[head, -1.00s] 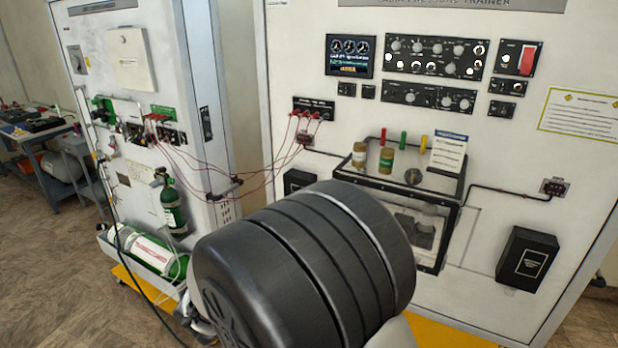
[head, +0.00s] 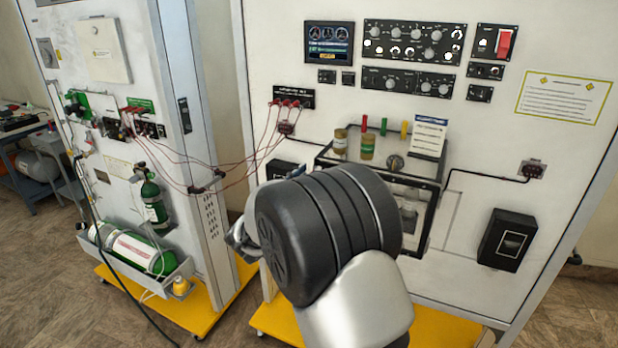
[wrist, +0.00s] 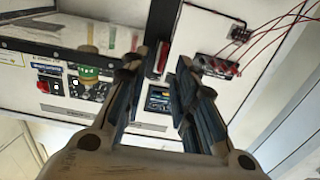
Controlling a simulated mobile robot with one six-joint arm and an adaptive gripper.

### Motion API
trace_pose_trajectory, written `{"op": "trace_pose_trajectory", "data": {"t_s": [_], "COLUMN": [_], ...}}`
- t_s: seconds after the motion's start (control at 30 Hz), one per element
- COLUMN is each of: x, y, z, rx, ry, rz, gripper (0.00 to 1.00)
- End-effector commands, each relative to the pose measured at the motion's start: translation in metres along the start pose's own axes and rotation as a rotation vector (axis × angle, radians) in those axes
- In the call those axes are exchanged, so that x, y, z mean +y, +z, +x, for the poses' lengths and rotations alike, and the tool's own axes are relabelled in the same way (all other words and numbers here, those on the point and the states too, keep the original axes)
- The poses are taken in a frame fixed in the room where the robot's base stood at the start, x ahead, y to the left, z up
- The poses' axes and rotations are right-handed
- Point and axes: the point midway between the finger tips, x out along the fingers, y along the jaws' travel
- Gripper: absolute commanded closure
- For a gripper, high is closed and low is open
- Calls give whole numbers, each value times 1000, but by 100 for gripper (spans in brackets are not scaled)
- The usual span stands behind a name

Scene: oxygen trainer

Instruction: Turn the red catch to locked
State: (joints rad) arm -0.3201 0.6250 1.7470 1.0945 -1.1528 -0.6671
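The red catch (head: 364,122) stands upright at the back edge of the clear-fronted box (head: 435,180), left of a green catch (head: 384,126) and a yellow catch (head: 405,129). In the wrist view a narrow red piece (wrist: 161,57), probably this catch, shows in the gap between my fingers. My gripper (wrist: 159,72) is open, with a clear gap and nothing held. I cannot tell how far the fingers are from the red piece. In the head view my arm's dark wrist section hides most of the gripper.
Two jars (head: 367,147) and a round knob (head: 396,162) sit on the box top, with a propped card (head: 429,134) at right. Red cables (head: 262,145) hang left of the box. A black box (head: 507,239) is mounted at right.

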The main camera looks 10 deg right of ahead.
Motion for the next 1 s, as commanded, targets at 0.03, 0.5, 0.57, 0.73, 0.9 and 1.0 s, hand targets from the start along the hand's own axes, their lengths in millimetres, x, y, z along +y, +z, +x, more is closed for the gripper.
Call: {"op": "trace_pose_trajectory", "data": {"t_s": [0.03, 0.5, 0.57, 0.73, 0.9, 1.0], "x": [1, 0, 0, 0, 0, 0], "y": [1, 0, 0, 0, 0, 0], "z": [5, 11, 11, 11, 11, 11], "rx": [0, 0, 0, 0, 0, 0], "ry": [2, 0, 0, 0, 0, 0], "rz": [0, 0, 0, 0, 0, 0], "gripper": [74, 80, 84, 95, 100, 100]}}
